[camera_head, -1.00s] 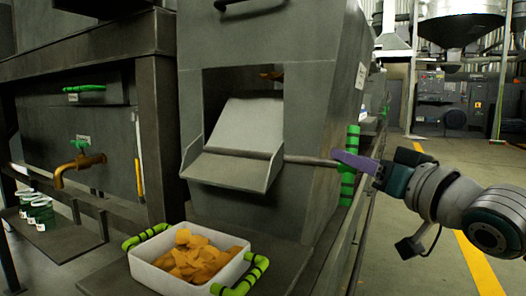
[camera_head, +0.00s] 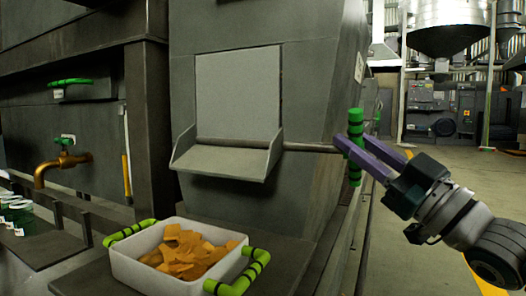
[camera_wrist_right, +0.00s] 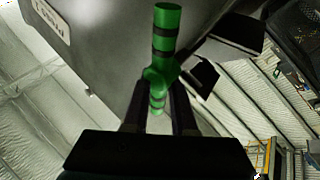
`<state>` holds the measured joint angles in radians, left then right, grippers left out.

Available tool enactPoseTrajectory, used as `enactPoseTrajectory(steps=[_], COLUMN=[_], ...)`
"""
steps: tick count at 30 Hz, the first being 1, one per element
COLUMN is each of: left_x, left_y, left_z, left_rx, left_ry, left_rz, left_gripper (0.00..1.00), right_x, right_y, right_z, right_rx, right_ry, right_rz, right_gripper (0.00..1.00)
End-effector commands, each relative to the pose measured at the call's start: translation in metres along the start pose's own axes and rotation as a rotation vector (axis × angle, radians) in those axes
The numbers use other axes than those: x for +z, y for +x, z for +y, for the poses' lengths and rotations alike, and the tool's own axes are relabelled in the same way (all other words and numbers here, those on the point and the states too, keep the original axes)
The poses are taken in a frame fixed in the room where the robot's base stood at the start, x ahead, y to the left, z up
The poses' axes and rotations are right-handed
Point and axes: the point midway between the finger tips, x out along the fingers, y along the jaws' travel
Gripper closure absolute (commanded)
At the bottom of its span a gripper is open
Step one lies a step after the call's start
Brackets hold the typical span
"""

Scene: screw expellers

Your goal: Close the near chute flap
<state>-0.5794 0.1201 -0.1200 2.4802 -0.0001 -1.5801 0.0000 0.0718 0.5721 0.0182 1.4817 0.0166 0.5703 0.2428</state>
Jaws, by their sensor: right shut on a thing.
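The near chute flap (camera_head: 238,95) is a light grey plate that stands upright and fills the chute opening in the machine's front. Its lip (camera_head: 228,160) with side walls juts out below. A rod (camera_head: 312,147) runs from the flap's lower edge right to a green and black banded handle (camera_head: 355,120), which stands roughly vertical. My right gripper (camera_head: 358,150), with purple fingers, is shut on the handle. In the right wrist view the handle (camera_wrist_right: 166,28) stands between the two dark fingers (camera_wrist_right: 157,105). My left gripper is not in view.
A white tray (camera_head: 160,268) of orange pieces (camera_head: 183,250) with green handles stands on a ledge below the chute. A brass tap (camera_head: 58,166) and several green-and-white jars (camera_head: 18,215) are at the left. Open floor (camera_head: 425,210) lies at the right.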

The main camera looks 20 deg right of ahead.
Motion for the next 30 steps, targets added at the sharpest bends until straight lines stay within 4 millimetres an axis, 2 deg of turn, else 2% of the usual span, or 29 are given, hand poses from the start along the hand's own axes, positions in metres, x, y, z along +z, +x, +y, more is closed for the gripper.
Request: enactPoseTrajectory(steps=[1, 17, 18, 30], left_x=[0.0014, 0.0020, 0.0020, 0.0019], left_y=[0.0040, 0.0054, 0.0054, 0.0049], left_z=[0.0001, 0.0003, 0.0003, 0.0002], left_rx=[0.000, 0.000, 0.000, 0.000], left_ry=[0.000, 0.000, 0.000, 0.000], left_rz=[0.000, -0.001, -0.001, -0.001], left_gripper=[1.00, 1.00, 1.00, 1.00], right_x=[0.0152, 0.0138, 0.0137, 0.0105], right_y=[-0.0064, -0.0058, -0.0058, -0.0042], right_z=[-0.0062, -0.0059, -0.0060, -0.0039], right_rx=[-0.009, -0.015, -0.016, -0.013], right_ry=[-0.005, -0.027, -0.027, -0.026], right_rz=[-0.035, -0.021, -0.021, -0.012], right_gripper=[1.00, 1.00, 0.73, 0.29])
